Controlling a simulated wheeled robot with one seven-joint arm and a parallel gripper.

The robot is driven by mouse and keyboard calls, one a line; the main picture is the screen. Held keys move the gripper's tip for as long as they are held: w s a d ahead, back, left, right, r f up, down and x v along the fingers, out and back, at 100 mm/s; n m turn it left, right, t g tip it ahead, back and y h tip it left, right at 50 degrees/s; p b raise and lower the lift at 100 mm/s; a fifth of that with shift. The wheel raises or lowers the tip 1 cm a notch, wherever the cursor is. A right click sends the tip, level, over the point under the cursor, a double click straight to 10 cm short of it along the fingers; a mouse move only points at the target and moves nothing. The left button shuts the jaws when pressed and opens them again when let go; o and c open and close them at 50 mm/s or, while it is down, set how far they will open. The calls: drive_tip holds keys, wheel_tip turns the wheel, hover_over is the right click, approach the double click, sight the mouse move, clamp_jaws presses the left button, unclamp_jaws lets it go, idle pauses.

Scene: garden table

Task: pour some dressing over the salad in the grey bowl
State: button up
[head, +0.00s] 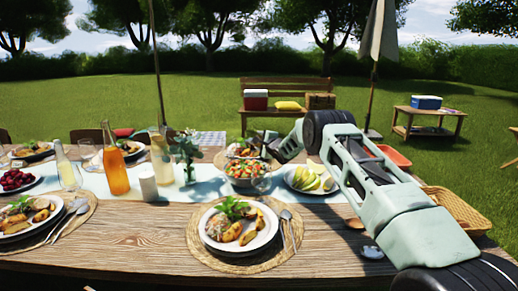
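A bowl of chopped red and green salad (245,183), which looks like the grey bowl, stands on the pale runner in the middle of the table. My gripper (266,148) reaches in from the right and sits just above and behind the bowl's right side. Its fingers are small and dark against a plate of food behind, so I cannot see whether they are apart or hold anything. A bottle with pale liquid (162,160) stands left of the bowl, and a similar pale bottle (66,170) stands farther left. I cannot tell which holds dressing.
An orange bottle (116,172), a white candle (148,187) and a vase of greenery (187,155) stand left of the bowl. A plated meal (238,225) is in front. A plate of sliced fruit (312,181) and a wicker basket (448,208) are at right.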

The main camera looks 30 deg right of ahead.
drive_tip(key=n+b, duration=0.1)
drive_tip(key=b, duration=0.1)
drive_tip(key=shift+d+f+t+b, duration=0.25)
drive_tip(key=shift+f+t+b, duration=0.05)
drive_tip(key=shift+b, duration=0.1)
drive_tip(key=shift+r+n+b, duration=0.15)
drive_tip(key=shift+n+b, duration=0.15)
drive_tip(key=shift+b, duration=0.15)
drive_tip(key=r+n+b, duration=0.1)
drive_tip(key=b, duration=0.1)
drive_tip(key=r+n+t+b, duration=0.1)
drive_tip(key=n+b, duration=0.1)
drive_tip(key=shift+a+r+n, duration=0.15)
drive_tip(key=shift+a+n, duration=0.05)
drive_tip(key=shift+n, duration=0.1)
drive_tip(key=shift+a+r+n+t+b, duration=0.1)
drive_tip(key=shift+r+n+t+b, duration=0.65)
drive_tip(key=shift+n+b, duration=0.15)
drive_tip(key=shift+p, duration=0.4)
idle(0.7)
